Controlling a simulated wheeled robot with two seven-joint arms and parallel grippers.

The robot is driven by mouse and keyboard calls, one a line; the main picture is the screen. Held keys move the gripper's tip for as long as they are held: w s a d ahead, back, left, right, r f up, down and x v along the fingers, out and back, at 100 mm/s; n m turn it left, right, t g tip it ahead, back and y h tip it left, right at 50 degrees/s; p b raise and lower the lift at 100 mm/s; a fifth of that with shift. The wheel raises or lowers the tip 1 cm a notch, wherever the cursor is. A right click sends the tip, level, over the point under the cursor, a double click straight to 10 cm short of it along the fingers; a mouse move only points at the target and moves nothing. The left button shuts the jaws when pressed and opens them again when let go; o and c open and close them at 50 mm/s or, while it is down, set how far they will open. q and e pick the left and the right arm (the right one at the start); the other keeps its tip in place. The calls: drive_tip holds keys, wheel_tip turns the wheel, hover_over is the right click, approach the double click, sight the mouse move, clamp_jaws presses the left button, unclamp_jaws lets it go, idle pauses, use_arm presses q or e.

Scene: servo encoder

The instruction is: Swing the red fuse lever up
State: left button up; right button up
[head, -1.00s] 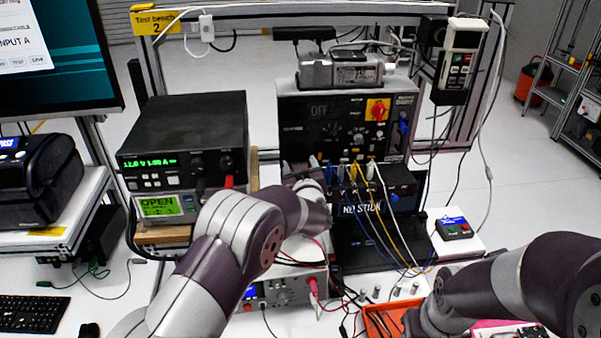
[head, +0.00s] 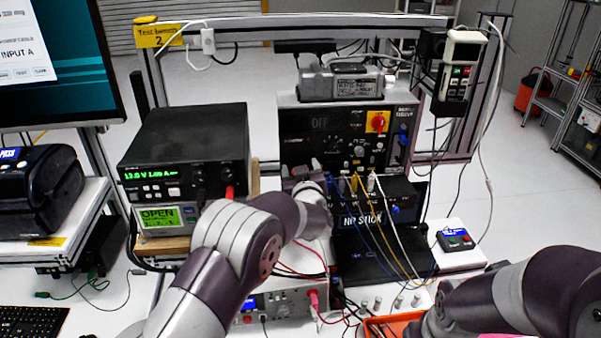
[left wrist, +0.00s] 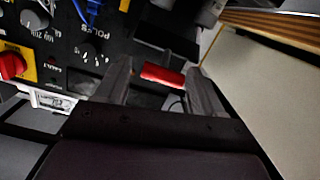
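The red fuse lever (left wrist: 163,75) shows in the left wrist view as a short red bar at the edge of the black panel. In the head view my arm hides it. My left gripper (left wrist: 157,68) is open, with one finger on each side of the lever in the picture. I see a gap between the bar and each finger; how deep the bar sits between them I cannot tell. In the head view my left arm reaches to the lower left of the black panel unit (head: 345,135), and its fingers are hardly visible. My right gripper is out of view.
A red rotary switch on a yellow plate (head: 377,122) sits at the panel's upper right. Blue, yellow and white cables (head: 375,230) hang from its lower front. A power supply (head: 185,155) stands close on the left. An orange tray (head: 400,322) lies at the front.

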use_arm(q)
drive_tip(key=shift+o, duration=0.8)
drive_tip(key=shift+d+f, duration=0.1)
drive_tip(key=shift+f, duration=0.1)
drive_tip(key=b+v, duration=0.5)
drive_tip(key=v, duration=0.7)
drive_tip(key=shift+s, duration=0.3)
drive_tip(key=shift+r, duration=0.15)
